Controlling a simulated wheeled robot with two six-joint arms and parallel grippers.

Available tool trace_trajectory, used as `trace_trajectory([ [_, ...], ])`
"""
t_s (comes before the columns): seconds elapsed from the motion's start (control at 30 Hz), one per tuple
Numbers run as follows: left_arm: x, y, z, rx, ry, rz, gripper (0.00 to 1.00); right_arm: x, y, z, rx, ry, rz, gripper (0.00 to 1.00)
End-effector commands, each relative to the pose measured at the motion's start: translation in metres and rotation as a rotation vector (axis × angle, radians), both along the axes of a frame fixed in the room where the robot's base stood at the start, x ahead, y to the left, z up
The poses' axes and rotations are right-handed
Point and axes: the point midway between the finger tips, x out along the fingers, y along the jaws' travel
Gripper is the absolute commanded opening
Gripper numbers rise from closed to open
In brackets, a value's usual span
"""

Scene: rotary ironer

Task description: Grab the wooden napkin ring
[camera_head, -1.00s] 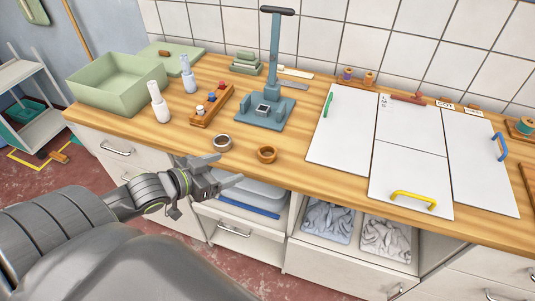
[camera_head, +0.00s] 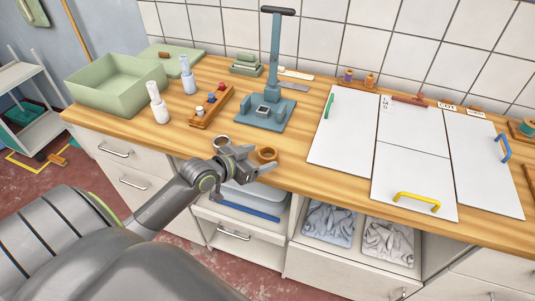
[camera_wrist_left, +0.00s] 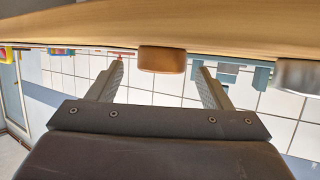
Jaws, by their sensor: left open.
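The wooden napkin ring (camera_head: 266,154) is a small brown ring lying on the wooden counter near its front edge. In the left wrist view, which is upside down, the wooden ring (camera_wrist_left: 161,59) appears between the two fingertips, just beyond them. My left gripper (camera_head: 259,162) is open and empty at the counter's front edge, close in front of the ring and partly covering it. I cannot tell whether a finger touches it. My right gripper is not in view.
A blue-grey press stand (camera_head: 264,112) stands behind the rings. A wooden rack with small bottles (camera_head: 212,105), white bottles (camera_head: 159,103) and a green bin (camera_head: 115,88) are to the left. White boards (camera_head: 343,130) cover the right side. Below is an open shelf with trays.

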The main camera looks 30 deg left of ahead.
Motion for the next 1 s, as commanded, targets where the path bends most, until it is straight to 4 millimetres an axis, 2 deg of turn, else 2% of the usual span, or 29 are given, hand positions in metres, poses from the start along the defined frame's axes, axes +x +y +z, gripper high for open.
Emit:
trace_trajectory([
  [0.2, 0.026, -0.004, -0.009, -0.003, 0.000, 0.002, 0.73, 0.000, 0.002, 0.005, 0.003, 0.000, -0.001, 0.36],
  [0.53, 0.031, -0.006, -0.012, 0.001, 0.000, 0.002, 0.73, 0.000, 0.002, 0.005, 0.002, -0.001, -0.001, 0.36],
  [0.9, 0.030, -0.005, -0.012, 0.001, 0.000, 0.002, 0.26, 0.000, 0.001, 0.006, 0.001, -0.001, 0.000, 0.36],
  [1.0, 0.030, -0.005, -0.012, 0.001, -0.001, 0.002, 0.25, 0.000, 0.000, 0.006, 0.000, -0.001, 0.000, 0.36],
])
